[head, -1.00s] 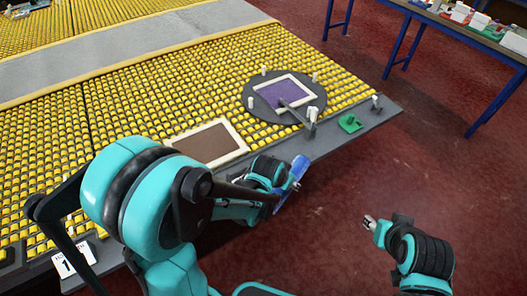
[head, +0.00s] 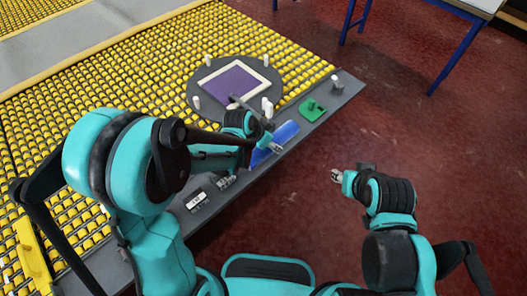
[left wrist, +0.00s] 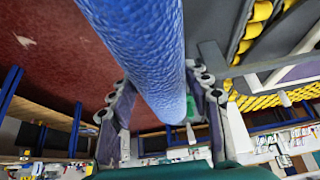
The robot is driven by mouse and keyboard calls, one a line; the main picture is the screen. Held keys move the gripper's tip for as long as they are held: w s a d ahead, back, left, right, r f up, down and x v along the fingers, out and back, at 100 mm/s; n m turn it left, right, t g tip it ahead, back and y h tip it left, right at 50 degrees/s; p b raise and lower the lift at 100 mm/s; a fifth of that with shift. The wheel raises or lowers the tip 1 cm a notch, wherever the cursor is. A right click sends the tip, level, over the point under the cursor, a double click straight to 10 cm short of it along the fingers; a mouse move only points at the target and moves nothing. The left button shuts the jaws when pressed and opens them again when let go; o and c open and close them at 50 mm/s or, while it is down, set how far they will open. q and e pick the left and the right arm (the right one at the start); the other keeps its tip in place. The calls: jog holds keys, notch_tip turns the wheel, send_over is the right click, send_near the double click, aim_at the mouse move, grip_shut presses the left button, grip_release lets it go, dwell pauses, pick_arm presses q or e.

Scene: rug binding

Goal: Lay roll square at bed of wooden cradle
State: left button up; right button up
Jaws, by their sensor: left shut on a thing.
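The roll is a blue, textured cylinder (head: 275,143) over the grey front ledge of the roller table in the head view. It also fills the upper middle of the left wrist view (left wrist: 140,45), running away from the camera. My left gripper (head: 262,142) is shut on the roll, with its fingers on either side of it in the left wrist view. My right gripper (head: 338,176) is apart from everything, over the red floor; its finger opening is too small to judge. I cannot make out a wooden cradle in either view.
A round grey turntable (head: 201,86) with white pegs bears a purple rug (head: 233,82) in a pale border. A green block (head: 312,110) sits on the grey ledge (head: 335,100). A numbered label (head: 197,200) lies nearer me.

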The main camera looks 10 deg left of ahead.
pick_arm(q)
jog(key=shift+w+a+f, duration=0.4)
jog(key=shift+a+f, duration=0.1)
jog(key=shift+a, duration=0.25)
jog(key=shift+a+f, duration=0.1)
jog(key=shift+f, duration=0.15)
notch_tip(320, 180, down, 4)
jog(key=shift+r+b, duration=0.15)
jog(key=shift+b, duration=1)
jog(key=shift+r, duration=0.1)
jog(key=o, duration=1.2)
